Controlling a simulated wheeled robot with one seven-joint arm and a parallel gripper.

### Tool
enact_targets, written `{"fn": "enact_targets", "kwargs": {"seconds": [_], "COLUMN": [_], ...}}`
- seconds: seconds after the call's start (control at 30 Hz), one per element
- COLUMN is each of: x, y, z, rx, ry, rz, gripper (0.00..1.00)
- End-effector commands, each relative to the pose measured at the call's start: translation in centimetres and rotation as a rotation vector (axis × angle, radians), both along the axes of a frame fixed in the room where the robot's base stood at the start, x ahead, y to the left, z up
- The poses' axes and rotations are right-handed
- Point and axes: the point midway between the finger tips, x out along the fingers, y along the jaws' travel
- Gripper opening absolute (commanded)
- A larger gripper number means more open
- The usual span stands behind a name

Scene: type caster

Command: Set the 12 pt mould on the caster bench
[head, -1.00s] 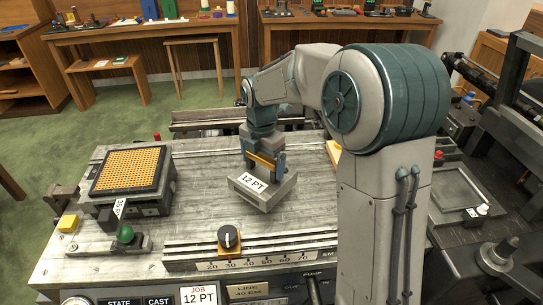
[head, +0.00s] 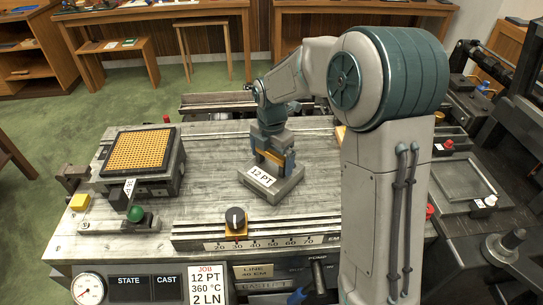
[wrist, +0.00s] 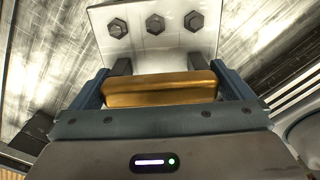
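The 12 pt mould (head: 284,192) is a grey metal block with a white "12 PT" label on its front and a brass handle on top. It is level, at or just over the middle of the caster bench (head: 215,165); I cannot tell for sure whether its underside touches. My gripper (head: 273,158) points down from above, its blue fingers shut on the brass handle. In the wrist view the handle (wrist: 160,90) lies between both fingers (wrist: 163,92), and the mould's plate with hex bolts (wrist: 153,42) shows beyond it.
A matrix case with a gold grid (head: 138,151) stands at the bench's left, with a green knob (head: 135,213) before it. A job card (head: 205,283) reads 12 PT. Bare bench surrounds the mould.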

Motion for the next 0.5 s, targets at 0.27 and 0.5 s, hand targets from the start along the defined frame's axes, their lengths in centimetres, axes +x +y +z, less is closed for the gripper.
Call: {"fn": "enact_targets", "kwargs": {"seconds": [0.27, 0.5], "x": [0.1, 0.1], "y": [0.0, 0.0], "z": [2.6, 7.8], "rx": [0.001, 0.001], "ry": [-0.006, -0.005], "rz": [-0.001, 0.0], "gripper": [1.0, 1.0]}}
